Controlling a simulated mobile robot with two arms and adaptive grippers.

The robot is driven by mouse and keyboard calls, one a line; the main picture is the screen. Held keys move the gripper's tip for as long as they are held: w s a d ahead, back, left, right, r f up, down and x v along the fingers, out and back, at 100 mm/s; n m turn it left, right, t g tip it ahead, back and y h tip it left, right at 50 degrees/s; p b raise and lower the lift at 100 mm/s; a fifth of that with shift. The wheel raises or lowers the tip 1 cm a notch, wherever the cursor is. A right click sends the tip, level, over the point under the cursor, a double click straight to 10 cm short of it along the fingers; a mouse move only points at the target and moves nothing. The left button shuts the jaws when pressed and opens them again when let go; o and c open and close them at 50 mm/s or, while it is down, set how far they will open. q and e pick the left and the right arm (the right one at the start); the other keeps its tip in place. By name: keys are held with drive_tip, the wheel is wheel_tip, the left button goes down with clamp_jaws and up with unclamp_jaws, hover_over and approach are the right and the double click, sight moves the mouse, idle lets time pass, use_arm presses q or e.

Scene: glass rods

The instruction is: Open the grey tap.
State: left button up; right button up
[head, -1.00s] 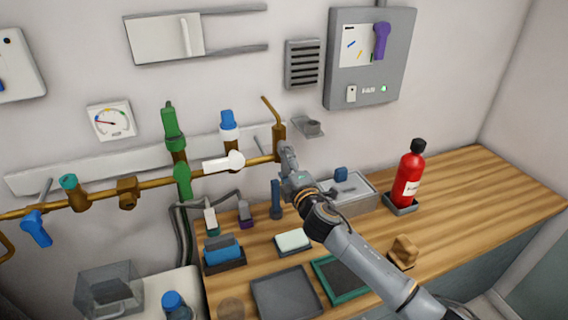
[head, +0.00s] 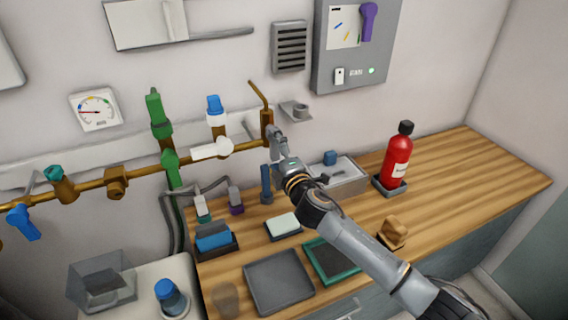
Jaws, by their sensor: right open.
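A brass pipe (head: 140,174) runs along the wall with several coloured taps on it. At its right end stands a brass fitting (head: 266,124) with a thin bent spout above. My right gripper (head: 273,133) is open, with its fingertips at this fitting, overlapping its right side. I cannot tell whether they touch it. A grey tap handle is not clear to me there; the gripper may hide it. My left gripper is not in view.
The white lever (head: 205,151) and blue-topped valve (head: 215,112) lie just left of my gripper. A small grey wall bracket (head: 299,111) is close on its right. Below are a grey metal box (head: 345,182), a red bottle (head: 397,160) and trays on the wooden counter (head: 455,185).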

drive_tip(key=v, duration=1.1)
idle(0.8)
